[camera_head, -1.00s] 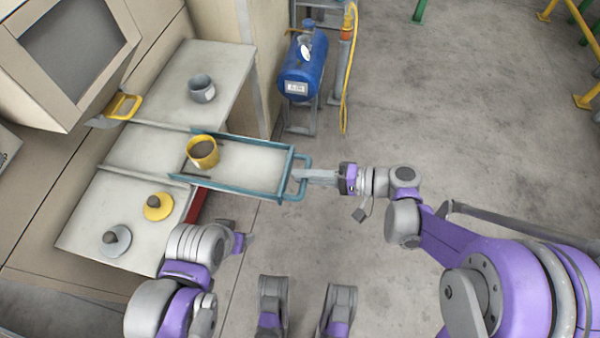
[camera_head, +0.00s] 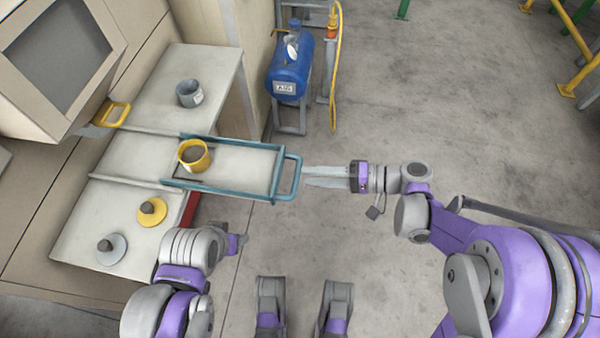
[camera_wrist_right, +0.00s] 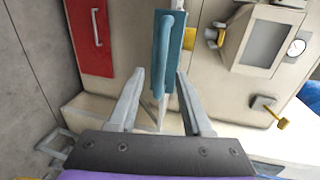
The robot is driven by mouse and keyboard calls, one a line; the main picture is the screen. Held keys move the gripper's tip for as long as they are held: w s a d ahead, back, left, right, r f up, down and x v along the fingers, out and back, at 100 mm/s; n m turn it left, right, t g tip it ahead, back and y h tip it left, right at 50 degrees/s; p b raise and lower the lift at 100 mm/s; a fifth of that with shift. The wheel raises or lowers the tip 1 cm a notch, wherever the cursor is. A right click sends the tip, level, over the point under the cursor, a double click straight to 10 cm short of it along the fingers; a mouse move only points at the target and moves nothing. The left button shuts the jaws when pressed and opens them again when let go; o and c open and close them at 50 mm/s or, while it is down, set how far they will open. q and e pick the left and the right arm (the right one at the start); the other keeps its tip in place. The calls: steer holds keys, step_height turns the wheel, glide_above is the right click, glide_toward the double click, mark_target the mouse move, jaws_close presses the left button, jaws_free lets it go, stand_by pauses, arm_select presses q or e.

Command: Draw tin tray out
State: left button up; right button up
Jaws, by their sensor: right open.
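The tin tray (camera_head: 233,192) has a teal rim and a pale floor. It juts right past the workbench edge, over open floor, with its inner end still on the bench. A yellow tin (camera_head: 195,156) stands on its left part. The teal handle (camera_head: 297,177) is at its right end. My right gripper (camera_head: 304,176) is open, just right of the handle, its fingers pointing at it. In the right wrist view the handle (camera_wrist_right: 168,55) shows ahead, between the spread fingers (camera_wrist_right: 162,78). My left gripper (camera_head: 238,243) is low at left, mostly hidden by its arm.
A grey tin (camera_head: 189,93) stands on the back bench. A yellow lid (camera_head: 152,211) and a grey lid (camera_head: 111,248), both knobbed, lie on the front bench. A blue tank (camera_head: 289,72) stands behind the tray. The floor to the right is clear.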

arm_select(q)
steer(key=shift+r+p, duration=0.35)
steer(key=shift+r, duration=0.25)
arm_select(e)
steer(key=v, duration=0.6)
steer(key=shift+d, duration=0.1)
steer(key=s+d+f+h, duration=0.2)
steer(key=s+f+h, duration=0.1)
steer(key=s+h, duration=0.5)
steer(key=s+d+f+n+t+h, duration=0.1)
steer(key=s+d+t+h, duration=0.2)
steer(key=s+d+h, duration=0.5)
arm_select(q)
step_height(320, 180, up, 23)
steer(key=w+t+p, duration=0.1)
steer(key=p, duration=1.9)
steer(key=shift+w+r+p, duration=0.2)
steer(key=shift+p, duration=0.1)
arm_select(e)
step_height(320, 180, up, 23)
steer(key=w+d+t, duration=0.1)
steer(key=w, duration=0.1)
steer(key=shift+w+r, duration=0.2)
steer(key=shift+w, duration=0.2)
